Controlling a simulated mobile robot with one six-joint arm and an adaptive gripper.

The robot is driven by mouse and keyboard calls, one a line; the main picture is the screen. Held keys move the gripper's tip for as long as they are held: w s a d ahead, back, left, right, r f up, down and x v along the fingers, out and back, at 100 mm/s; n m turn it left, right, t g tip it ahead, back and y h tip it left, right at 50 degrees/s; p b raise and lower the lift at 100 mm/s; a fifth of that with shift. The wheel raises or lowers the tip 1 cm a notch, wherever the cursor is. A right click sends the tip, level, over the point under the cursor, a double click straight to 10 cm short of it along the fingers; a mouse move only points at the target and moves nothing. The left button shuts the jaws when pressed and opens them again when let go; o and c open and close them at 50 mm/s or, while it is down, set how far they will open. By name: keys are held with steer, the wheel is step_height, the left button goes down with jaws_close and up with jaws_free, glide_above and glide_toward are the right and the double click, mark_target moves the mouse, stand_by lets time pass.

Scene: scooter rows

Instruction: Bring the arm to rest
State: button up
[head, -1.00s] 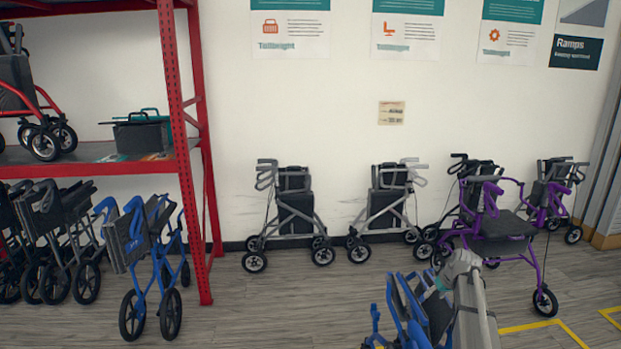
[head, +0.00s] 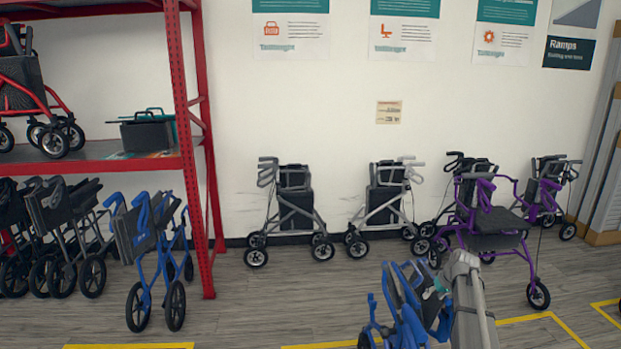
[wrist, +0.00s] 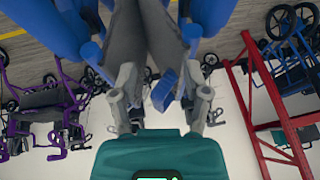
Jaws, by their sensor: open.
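My arm (head: 468,295) reaches forward from the bottom right of the head view. My gripper (wrist: 163,92) is open in the wrist view, its two grey fingers apart. A folded blue rollator (head: 410,300) stands at the gripper's end in the head view, its lower part cut off by the frame. In the wrist view the blue rollator (wrist: 208,12) is close, with its dark grey fabric and a blue part between the fingers. I cannot tell whether the fingers touch it.
A red rack (head: 194,150) stands left, with folded rollators, one blue (head: 157,255), below its shelf. Grey rollators (head: 291,215) line the wall. A purple rollator (head: 497,230) stands right, beyond my arm. Yellow floor lines (head: 130,346) cross the front; the middle floor is clear.

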steer(key=s+a+r+g+h+p, duration=0.1)
steer(key=s+a+r+g+p, duration=0.1)
steer(key=s+a, duration=0.9)
steer(key=s+a+r+g+h+p, duration=0.1)
steer(key=s+a+r+p, duration=0.4)
steer(key=s+a, duration=0.7)
steer(key=s+g+p, duration=0.1)
steer(key=s, duration=0.2)
steer(key=shift+s+r+m+p, duration=0.15)
steer(key=shift+s+m+p, duration=0.2)
steer(key=shift+s+m, duration=0.05)
steer(key=shift+d, duration=0.1)
